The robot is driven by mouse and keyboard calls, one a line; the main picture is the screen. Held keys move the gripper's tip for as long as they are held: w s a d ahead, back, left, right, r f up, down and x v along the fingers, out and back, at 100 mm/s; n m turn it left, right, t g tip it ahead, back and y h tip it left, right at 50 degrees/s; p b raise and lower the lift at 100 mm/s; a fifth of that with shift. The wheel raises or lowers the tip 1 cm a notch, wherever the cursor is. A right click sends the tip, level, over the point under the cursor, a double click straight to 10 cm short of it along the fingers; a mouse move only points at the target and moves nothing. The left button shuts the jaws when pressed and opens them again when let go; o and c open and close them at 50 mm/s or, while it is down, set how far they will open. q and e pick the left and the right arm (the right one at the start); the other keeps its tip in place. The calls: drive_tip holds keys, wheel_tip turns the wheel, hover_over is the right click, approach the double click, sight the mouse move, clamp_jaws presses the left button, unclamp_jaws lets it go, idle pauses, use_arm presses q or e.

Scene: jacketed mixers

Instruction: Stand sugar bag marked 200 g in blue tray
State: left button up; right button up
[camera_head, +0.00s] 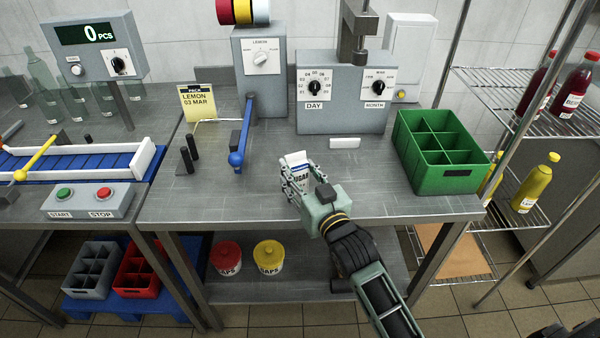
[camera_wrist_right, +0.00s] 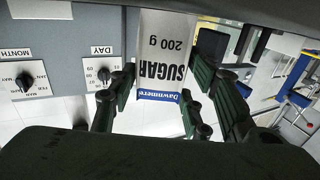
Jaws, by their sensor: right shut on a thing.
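The sugar bag (camera_head: 298,159) is white with dark lettering. In the right wrist view the bag (camera_wrist_right: 163,50) reads "SUGAR 200 g" and has a blue Dawnmere band; it appears upside down there. The gripper (camera_wrist_right: 160,85) also frames the bag in the wrist view. I cannot tell whether the bag's base touches the bench. I cannot make out a blue tray in either view. My left gripper is not in view.
A green divided crate (camera_head: 440,150) stands at the bench's right. The day-and-month stamping box (camera_head: 343,115) is behind, with a small white block (camera_head: 345,143) before it. A blue lever (camera_head: 241,135) and black pegs (camera_head: 187,160) stand left. The bench's front left is clear.

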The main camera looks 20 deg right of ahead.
drive_tip(key=o, duration=1.3)
